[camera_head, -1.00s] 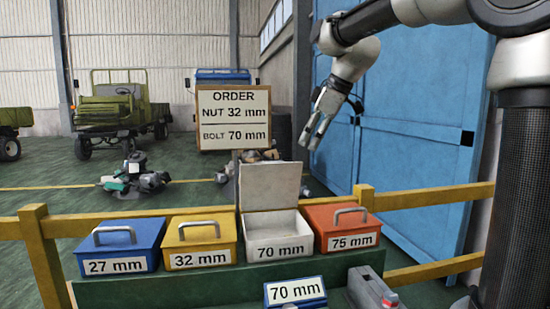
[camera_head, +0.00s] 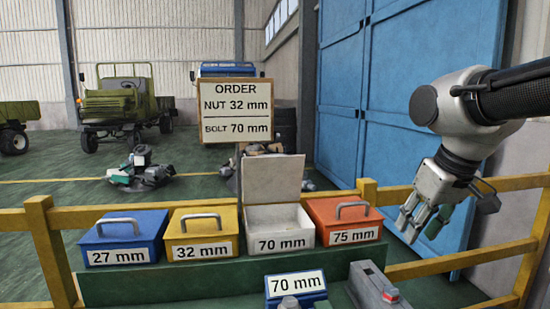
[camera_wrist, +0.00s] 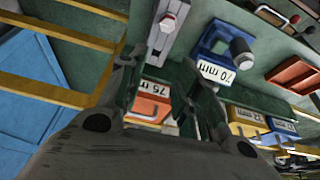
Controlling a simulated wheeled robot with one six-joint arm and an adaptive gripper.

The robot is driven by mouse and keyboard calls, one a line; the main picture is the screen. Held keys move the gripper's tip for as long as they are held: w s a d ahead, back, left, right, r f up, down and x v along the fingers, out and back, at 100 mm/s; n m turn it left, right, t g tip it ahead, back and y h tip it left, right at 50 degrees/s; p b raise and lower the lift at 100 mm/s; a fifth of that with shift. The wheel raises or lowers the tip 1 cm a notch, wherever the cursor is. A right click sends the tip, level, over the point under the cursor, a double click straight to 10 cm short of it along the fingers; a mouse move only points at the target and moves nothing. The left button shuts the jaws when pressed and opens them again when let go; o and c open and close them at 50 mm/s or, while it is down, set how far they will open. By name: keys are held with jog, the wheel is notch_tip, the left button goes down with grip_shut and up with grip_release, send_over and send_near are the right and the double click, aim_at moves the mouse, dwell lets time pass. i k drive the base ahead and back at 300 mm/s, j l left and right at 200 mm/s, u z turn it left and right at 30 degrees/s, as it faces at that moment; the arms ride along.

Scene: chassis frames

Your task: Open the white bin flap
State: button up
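The white bin (camera_head: 280,226) carries a 70 mm label and stands between the yellow and orange bins. Its white flap (camera_head: 274,180) is raised nearly upright at the back, so the bin's top is open. My gripper (camera_head: 417,225) hangs to the right of the orange bin, apart from the flap. In the wrist view my gripper (camera_wrist: 165,95) has its fingers spread, with nothing clearly held between them. I cannot make out the white bin clearly in the wrist view.
The blue bin (camera_head: 123,226), yellow bin (camera_head: 200,222) and orange bin (camera_head: 343,211) are closed. A blue 70 mm box (camera_head: 296,283) and a grey device (camera_head: 372,288) stand in front. A yellow rail (camera_head: 400,195) runs behind. An order sign (camera_head: 235,110) stands at the back.

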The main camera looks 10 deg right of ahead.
aim_at(266, 178)
jog(key=l, duration=1.3)
